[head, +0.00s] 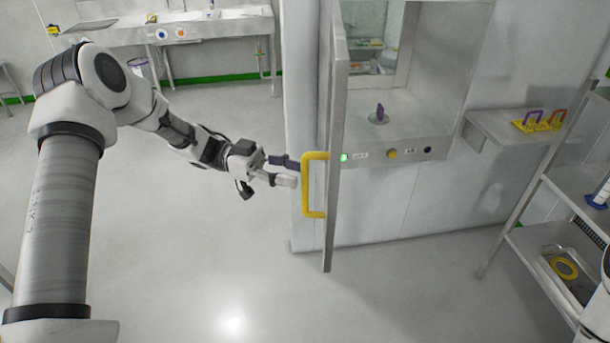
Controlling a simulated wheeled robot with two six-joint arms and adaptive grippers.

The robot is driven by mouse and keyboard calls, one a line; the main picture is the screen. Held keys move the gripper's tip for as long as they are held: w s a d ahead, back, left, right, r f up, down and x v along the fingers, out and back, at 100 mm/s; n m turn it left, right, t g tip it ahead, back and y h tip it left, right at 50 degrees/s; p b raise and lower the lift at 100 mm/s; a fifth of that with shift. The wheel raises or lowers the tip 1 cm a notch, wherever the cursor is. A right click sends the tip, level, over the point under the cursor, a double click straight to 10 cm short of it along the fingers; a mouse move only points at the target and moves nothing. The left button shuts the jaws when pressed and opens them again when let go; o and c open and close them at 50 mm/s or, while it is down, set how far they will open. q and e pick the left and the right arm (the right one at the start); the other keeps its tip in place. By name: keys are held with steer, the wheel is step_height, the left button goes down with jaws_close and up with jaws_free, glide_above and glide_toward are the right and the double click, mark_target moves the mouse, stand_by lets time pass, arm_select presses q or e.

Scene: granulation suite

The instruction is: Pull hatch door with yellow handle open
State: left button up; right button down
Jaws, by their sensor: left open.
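The hatch door (337,120) stands swung out from the wall and shows nearly edge-on in the head view. Its yellow handle (306,185) is on the left-facing side of the door. The hatch opening (400,90) is exposed to the right of the door, with a purple item (380,112) inside. My left gripper (292,171) is open at the left of the yellow handle, its fingertips very close to it. I cannot tell whether they touch. My right gripper is not in view.
A sink bench (190,32) runs along the back left. The floor (220,270) in front of the door is clear.

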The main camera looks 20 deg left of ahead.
arm_select(q)
steer(key=a, duration=0.8)
steer(key=shift+s+a, duration=0.25)
steer(key=shift+s, duration=0.05)
steer(key=shift+a, duration=0.1)
